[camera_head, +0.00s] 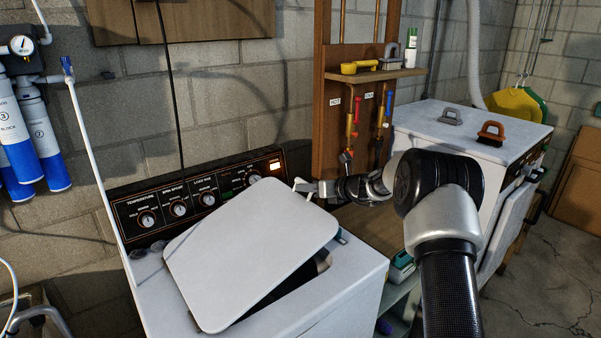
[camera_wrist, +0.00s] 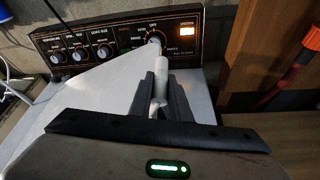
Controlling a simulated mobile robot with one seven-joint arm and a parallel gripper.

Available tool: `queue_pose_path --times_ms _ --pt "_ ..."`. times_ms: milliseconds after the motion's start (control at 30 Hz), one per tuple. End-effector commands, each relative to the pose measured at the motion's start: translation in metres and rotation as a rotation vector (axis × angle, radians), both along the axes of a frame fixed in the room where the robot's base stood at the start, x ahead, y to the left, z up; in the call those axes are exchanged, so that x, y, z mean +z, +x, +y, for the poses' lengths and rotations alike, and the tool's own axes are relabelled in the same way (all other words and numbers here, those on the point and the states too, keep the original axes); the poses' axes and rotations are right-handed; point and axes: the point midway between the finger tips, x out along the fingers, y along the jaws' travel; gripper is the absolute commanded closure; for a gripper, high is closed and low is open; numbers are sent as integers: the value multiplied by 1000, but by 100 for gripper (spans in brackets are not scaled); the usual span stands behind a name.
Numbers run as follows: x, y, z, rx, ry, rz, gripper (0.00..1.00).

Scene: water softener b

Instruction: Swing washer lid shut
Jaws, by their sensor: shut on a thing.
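The washer lid (camera_head: 250,248) is a pale flat panel with rounded corners. It is tilted partly open over the white washer (camera_head: 350,285), with a dark gap under its right edge. My gripper (camera_head: 303,187) is at the lid's far right corner, near the control panel (camera_head: 190,195). The lid's hinge is hidden.
A second white machine (camera_head: 460,130) stands at the right with brushes on top. A wooden board with pipes and valves (camera_head: 335,140) rises behind my gripper. Blue and white filter canisters (camera_head: 35,135) hang at the left. A teal box (camera_head: 401,265) sits between the machines.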

Motion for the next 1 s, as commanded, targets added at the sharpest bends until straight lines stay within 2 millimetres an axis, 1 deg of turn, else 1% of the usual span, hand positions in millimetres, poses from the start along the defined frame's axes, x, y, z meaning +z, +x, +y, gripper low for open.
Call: queue_pose_path --times_ms 33,133,233,333,500,933,967,1000 --pt "-17 3 -6 -5 22 15 100" --pt "-44 7 -12 -3 45 30 100" --pt "-62 10 -16 -2 50 32 100" --pt "-74 12 -19 -2 47 30 100" --pt "-84 14 -22 -2 47 31 100" --pt "-86 14 -23 -2 45 29 100" --pt "-86 14 -23 -2 45 30 78" --pt "-86 14 -23 -2 45 30 71"
